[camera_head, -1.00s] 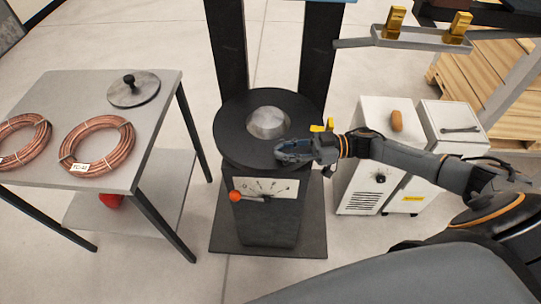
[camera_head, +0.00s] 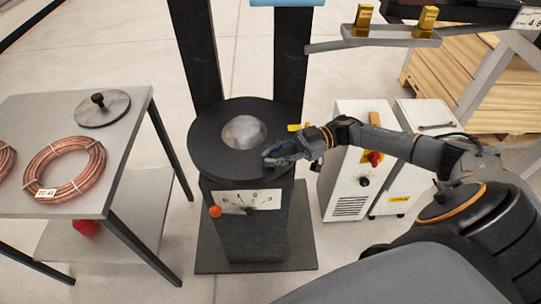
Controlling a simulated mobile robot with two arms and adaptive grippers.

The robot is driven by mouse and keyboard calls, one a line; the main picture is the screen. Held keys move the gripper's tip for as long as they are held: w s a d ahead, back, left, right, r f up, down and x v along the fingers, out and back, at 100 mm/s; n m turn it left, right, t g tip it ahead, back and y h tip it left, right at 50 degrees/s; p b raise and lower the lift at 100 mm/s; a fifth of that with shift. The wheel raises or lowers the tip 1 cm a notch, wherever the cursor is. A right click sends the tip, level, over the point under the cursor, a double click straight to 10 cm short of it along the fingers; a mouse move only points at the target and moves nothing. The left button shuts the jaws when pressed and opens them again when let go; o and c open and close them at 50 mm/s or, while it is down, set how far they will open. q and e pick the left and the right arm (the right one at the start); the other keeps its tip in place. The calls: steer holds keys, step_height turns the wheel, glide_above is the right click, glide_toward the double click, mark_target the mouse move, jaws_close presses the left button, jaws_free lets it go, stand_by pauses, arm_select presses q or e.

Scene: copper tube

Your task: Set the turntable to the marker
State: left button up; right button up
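The turntable (camera_head: 205,145) is a black round disc with a pale metal dome (camera_head: 243,133) at its middle, on a dark pedestal. A small yellow piece (camera_head: 296,127) shows at the disc's right edge; I cannot tell whether it is the marker. A white scale plate (camera_head: 262,198) is on the pedestal front, with an orange-knobbed lever (camera_head: 215,211) at its left. My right gripper (camera_head: 268,157) is at the disc's front right, over or against its rim; contact and finger gap are unclear. My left gripper is not in view.
A grey table (camera_head: 105,200) at left holds copper coils (camera_head: 88,187) and a round plate with a black knob (camera_head: 103,115). Dark posts rise behind the turntable. White cabinets (camera_head: 340,180) stand at right behind my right arm. A metal bar with brass blocks (camera_head: 425,20) is above them.

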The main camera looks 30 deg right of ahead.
steer(key=o, duration=0.4)
steer(key=shift+s, duration=0.1)
steer(key=shift+d, duration=0.1)
steer(key=d, duration=0.4)
steer(key=s+d, duration=0.1)
steer(key=d, duration=0.6)
steer(key=shift+s+d, duration=0.35)
steer(key=shift+d, duration=0.05)
